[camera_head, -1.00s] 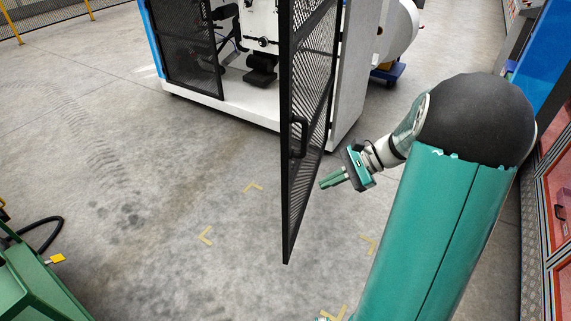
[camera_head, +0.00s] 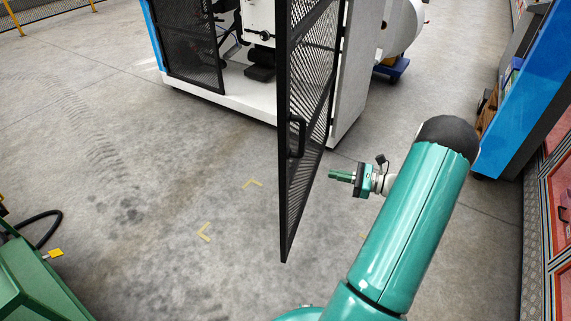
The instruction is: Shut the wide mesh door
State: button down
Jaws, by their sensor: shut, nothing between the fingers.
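The wide mesh door (camera_head: 305,110) is a black-framed panel standing open, swung out from the white machine cabinet toward me. Its black handle (camera_head: 297,138) is on the frame near the free edge. My gripper (camera_head: 333,174) is shut and empty, to the right of the door, with its green fingers pointing left at it. A small gap of floor shows between the fingertips and the door in the picture.
The white machine (camera_head: 345,80) stands behind the door, with another dark mesh panel (camera_head: 190,50) on its left side. A green machine (camera_head: 40,285) is at the lower left, and blue and red cabinets (camera_head: 525,95) line the right. The floor left of the door is clear, with yellow corner marks.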

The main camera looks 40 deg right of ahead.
send_near(287, 164)
jog(key=x, duration=0.6)
jog(key=shift+w+a+f, duration=0.15)
jog(key=shift+w, duration=0.2)
jog(key=shift+w, duration=0.1)
